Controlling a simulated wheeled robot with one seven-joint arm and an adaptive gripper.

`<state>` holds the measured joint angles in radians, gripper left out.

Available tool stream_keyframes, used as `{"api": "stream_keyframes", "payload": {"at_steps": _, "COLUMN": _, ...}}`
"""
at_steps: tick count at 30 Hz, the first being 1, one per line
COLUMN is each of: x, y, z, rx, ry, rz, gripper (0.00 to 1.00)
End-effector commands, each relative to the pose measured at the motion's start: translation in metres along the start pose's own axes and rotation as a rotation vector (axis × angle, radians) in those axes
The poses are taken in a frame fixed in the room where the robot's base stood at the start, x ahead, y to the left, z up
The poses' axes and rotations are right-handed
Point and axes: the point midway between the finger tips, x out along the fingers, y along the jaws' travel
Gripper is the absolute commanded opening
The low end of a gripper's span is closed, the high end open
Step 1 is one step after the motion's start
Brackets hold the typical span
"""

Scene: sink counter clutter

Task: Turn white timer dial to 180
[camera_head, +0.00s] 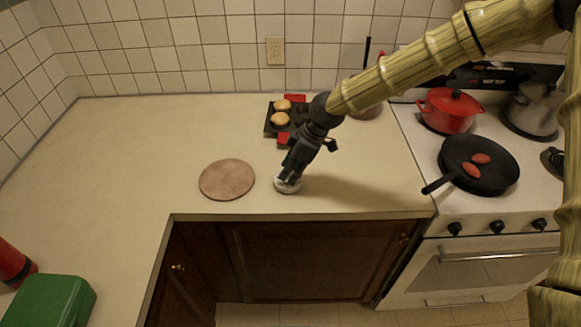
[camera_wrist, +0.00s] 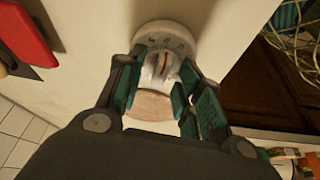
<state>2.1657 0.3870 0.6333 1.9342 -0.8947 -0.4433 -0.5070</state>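The white timer (camera_wrist: 147,33) is a round disc with dark numbers on its rim. It sits on the counter near the front edge, and it also shows in the head view (camera_head: 288,187). Its raised dial (camera_wrist: 163,68) carries a red line and lies between the fingers of my gripper (camera_wrist: 163,72). In the head view my gripper (camera_head: 290,176) points down and tilted onto the timer, hiding much of it. The fingers are apart, one on each side of the dial. I cannot tell whether they press on it. I cannot read the dial's setting.
A round pinkish-brown board (camera_head: 227,179) lies left of the timer. A dark tray (camera_head: 272,125) with buns and red items lie behind. The stove at right bears a red pot (camera_head: 449,112) and black pan (camera_head: 490,178). The left counter is mostly clear.

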Motion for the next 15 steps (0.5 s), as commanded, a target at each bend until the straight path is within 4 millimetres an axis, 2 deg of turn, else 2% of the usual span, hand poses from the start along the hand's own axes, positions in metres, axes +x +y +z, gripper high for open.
{"api": "stream_keyframes", "payload": {"at_steps": 10, "x": 0.0033, "y": 0.0001, "z": -0.0002, "rx": 0.000, "ry": 0.001, "rz": 0.000, "gripper": 0.36}}
{"api": "stream_keyframes", "payload": {"at_steps": 11, "x": 0.0033, "y": 0.0001, "z": -0.0002, "rx": 0.000, "ry": 0.001, "rz": 0.000, "gripper": 0.32}}
{"api": "stream_keyframes", "payload": {"at_steps": 15, "x": 0.0032, "y": 0.0001, "z": -0.0002, "rx": 0.000, "ry": 0.000, "rz": 0.000, "gripper": 0.07}}
